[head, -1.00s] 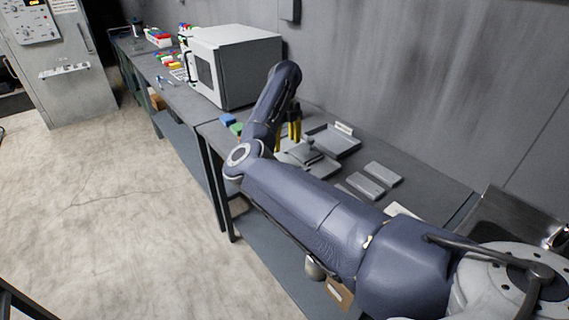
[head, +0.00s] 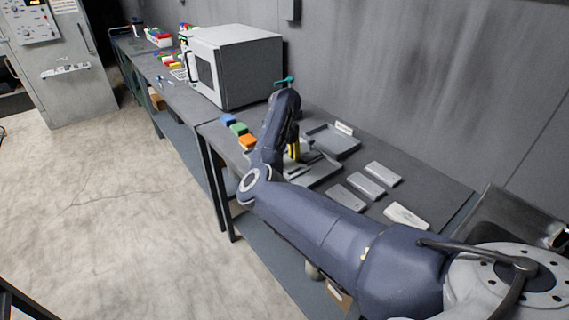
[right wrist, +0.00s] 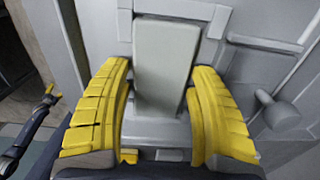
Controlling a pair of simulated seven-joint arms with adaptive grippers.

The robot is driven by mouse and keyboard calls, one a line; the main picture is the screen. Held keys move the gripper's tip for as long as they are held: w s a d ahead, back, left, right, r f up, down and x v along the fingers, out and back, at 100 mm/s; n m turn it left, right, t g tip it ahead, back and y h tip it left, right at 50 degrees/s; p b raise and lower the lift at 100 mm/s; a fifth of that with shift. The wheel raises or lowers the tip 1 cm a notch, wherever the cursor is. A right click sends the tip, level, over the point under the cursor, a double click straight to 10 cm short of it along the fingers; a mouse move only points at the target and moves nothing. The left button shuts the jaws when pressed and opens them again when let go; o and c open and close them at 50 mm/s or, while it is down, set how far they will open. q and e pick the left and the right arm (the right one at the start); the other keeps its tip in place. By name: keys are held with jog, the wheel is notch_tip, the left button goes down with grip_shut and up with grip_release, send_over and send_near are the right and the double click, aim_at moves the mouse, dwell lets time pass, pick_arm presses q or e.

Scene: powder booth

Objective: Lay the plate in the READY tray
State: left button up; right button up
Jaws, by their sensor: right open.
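My right gripper (head: 293,151) is open, its yellow fingers low over a grey fixture (head: 320,172) on the bench. In the right wrist view the fingers of the gripper (right wrist: 161,110) stand on either side of a flat grey-green plate (right wrist: 163,62). I cannot tell whether they touch it. A round knob (right wrist: 281,113) on a rod is to the right of the plate. A shallow grey tray (head: 335,139) with a white label lies behind the fixture; its lettering is too small to read. A dark, yellow-tipped part (right wrist: 42,105) at left may be my left gripper.
Several grey slabs (head: 382,174) lie to the right of the fixture, with a whitish piece (head: 407,215) nearer. Blue, green and orange blocks (head: 247,141) stand left of my arm. A white oven-like box (head: 240,65) stands farther back. The wall bounds the bench behind.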

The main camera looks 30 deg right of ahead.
jog(key=shift+c, duration=0.2)
jog(key=c, duration=1)
jog(key=shift+c, duration=0.8)
jog(key=shift+r, duration=0.15)
